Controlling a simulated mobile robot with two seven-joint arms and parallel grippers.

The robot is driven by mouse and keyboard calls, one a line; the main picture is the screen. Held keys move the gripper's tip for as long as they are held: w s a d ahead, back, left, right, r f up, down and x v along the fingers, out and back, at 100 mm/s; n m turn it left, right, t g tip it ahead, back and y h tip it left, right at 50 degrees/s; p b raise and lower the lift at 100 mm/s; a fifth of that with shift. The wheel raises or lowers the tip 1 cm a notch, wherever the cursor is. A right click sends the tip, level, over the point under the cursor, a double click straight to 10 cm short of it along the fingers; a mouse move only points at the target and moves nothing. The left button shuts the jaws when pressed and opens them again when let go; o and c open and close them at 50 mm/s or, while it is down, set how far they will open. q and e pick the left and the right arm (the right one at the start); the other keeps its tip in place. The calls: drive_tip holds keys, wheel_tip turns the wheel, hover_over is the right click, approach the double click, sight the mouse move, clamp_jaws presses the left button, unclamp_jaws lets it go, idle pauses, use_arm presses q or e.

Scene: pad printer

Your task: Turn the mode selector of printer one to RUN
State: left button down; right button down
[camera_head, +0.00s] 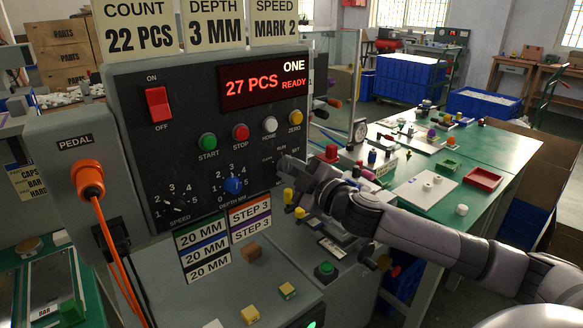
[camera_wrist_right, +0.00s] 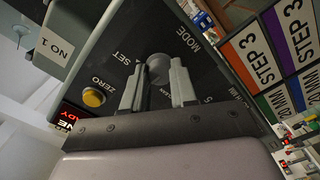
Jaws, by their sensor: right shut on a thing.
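Printer one's dark control panel (camera_head: 180,130) fills the left half of the head view; its red display (camera_head: 264,84) reads 27 PCS READY beside ONE. The grey mode selector knob (camera_wrist_right: 158,67) shows in the right wrist view under the word MODE, with SET beside it and another label partly covered. My right gripper (camera_wrist_right: 157,82) is shut on the knob, one finger on each side. In the head view, my right gripper (camera_head: 287,165) reaches the panel's right edge and hides the knob. My left gripper is not in view.
The yellow ZERO button (camera_wrist_right: 93,97) sits close to the right gripper. A blue depth knob (camera_head: 233,186), START and STOP buttons and a red switch (camera_head: 158,109) share the panel. Yellow-tipped parts (camera_head: 293,203) hang just below the gripper. A green table (camera_head: 500,150) stands behind.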

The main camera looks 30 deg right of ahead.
idle(0.3)
drive_tip(key=c, duration=0.9)
unclamp_jaws()
drive_tip(key=shift+s, duration=0.1)
drive_tip(key=shift+s+d+b, duration=0.15)
drive_tip(key=shift+s+b, duration=0.4)
drive_tip(key=shift+s, duration=1.2)
drive_tip(key=shift+s+d+b, duration=0.1)
drive_tip(key=shift+s+b, duration=0.4)
drive_tip(key=shift+s, duration=1.25)
